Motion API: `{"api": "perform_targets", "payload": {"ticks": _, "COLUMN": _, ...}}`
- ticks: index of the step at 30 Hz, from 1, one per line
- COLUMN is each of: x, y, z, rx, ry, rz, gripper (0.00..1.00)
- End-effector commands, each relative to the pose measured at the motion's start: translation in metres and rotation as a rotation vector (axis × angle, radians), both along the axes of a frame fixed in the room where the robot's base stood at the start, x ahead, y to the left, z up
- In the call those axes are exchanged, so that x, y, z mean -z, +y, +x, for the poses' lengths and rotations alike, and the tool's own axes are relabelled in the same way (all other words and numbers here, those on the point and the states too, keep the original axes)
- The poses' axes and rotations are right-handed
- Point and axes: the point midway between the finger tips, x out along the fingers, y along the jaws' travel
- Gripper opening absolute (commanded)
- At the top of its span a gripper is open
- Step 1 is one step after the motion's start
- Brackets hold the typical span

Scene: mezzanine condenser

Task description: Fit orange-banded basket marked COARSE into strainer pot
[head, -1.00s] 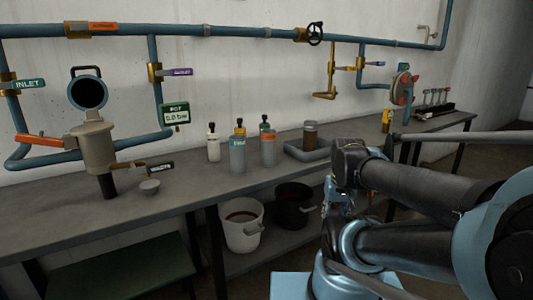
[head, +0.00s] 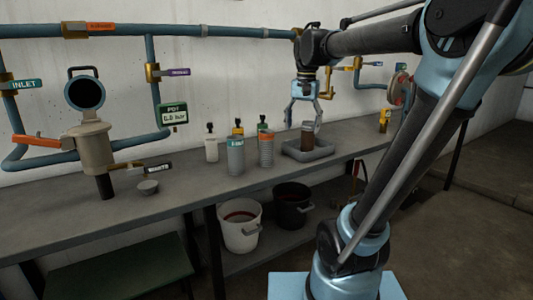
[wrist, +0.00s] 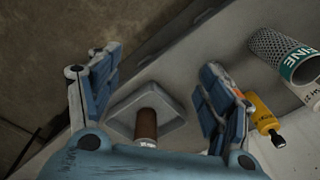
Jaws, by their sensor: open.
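The orange-banded basket (head: 266,154) stands upright on the bench in the head view, just right of a teal-banded basket (head: 236,160). Its marking is too small to read, and I do not make it out in the wrist view. The strainer pot (head: 96,152) is at the left, with its round lid (head: 86,94) tilted up. My gripper (head: 304,124) is open and empty, pointing down above the grey tray (head: 300,153), right of the baskets. In the wrist view its spread fingers (wrist: 160,62) flank the tray.
A brown cylinder (head: 308,137) stands in the tray. Bottles, one yellow (wrist: 263,112), stand behind the baskets. The teal basket reads "INE" in the wrist view (wrist: 298,64). Pipes run along the wall. Buckets (head: 240,232) stand below.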

Motion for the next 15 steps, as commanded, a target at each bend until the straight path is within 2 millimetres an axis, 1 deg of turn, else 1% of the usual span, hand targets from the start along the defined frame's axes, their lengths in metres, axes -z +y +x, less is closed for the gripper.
{"api": "perform_targets", "payload": {"ticks": 1, "x": -0.015, "y": 0.011, "z": 0.015, "rx": 0.017, "ry": 0.008, "rz": 0.001, "gripper": 0.72}}
{"api": "perform_targets", "payload": {"ticks": 6, "x": -0.054, "y": 0.047, "z": 0.058, "rx": 0.094, "ry": 0.035, "rz": 0.003, "gripper": 0.72}}
{"api": "perform_targets", "payload": {"ticks": 9, "x": -0.074, "y": 0.069, "z": 0.081, "rx": 0.14, "ry": 0.05, "rz": 0.001, "gripper": 0.72}}
{"api": "perform_targets", "payload": {"ticks": 12, "x": -0.089, "y": 0.09, "z": 0.101, "rx": 0.181, "ry": 0.063, "rz": -0.001, "gripper": 0.72}}
{"api": "perform_targets", "payload": {"ticks": 15, "x": -0.1, "y": 0.106, "z": 0.115, "rx": 0.215, "ry": 0.073, "rz": -0.003, "gripper": 0.72}}
